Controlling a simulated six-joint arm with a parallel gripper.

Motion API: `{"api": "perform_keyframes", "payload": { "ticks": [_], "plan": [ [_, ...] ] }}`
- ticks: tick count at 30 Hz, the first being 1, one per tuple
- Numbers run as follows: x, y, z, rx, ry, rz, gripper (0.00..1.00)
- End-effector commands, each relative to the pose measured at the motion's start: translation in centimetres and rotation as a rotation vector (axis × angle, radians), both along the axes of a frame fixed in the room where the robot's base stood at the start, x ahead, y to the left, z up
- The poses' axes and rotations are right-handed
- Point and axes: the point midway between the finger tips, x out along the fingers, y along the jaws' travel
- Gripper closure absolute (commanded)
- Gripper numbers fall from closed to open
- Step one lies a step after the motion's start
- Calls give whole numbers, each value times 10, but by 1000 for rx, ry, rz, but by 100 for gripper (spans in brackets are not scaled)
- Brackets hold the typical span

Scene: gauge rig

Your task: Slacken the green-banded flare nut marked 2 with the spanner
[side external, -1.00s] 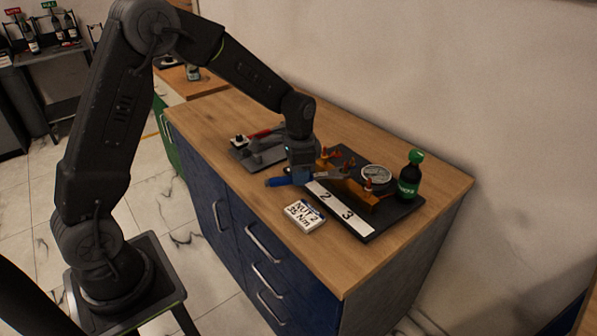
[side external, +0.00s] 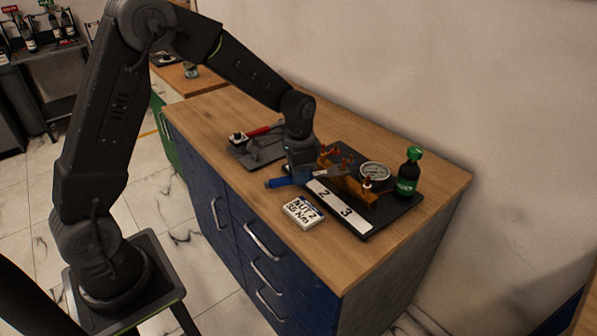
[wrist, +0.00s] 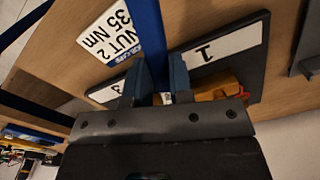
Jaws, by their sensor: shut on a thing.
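My gripper (side external: 301,176) is shut on the spanner's blue handle (side external: 279,182), low over the left side of the gauge rig. The spanner's head points right toward the orange manifold block (side external: 352,188) and its copper-coloured fittings. I cannot tell whether the head touches a nut, and no green band can be made out. The rig's white strip (side external: 339,206) shows 2 and 3. In the wrist view, the handle (wrist: 147,30) runs up from between my fingers (wrist: 157,80). The strip's 1 (wrist: 222,50) and part of the orange block (wrist: 215,86) show there.
A round gauge (side external: 374,171) and a green-capped bottle (side external: 409,172) stand at the rig's right. A card reading "NUT 2 35 Nm" (side external: 303,212) lies in front. The bench's right front is clear.

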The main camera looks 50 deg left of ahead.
Motion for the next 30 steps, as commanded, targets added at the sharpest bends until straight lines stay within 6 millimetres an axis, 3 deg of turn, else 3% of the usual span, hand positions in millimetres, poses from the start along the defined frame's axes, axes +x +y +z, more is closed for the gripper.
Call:
{"api": "perform_keyframes", "payload": {
  "ticks": [30],
  "plan": [
    [-4, -11, 0, 0, -1, 93, 100]
  ]
}}
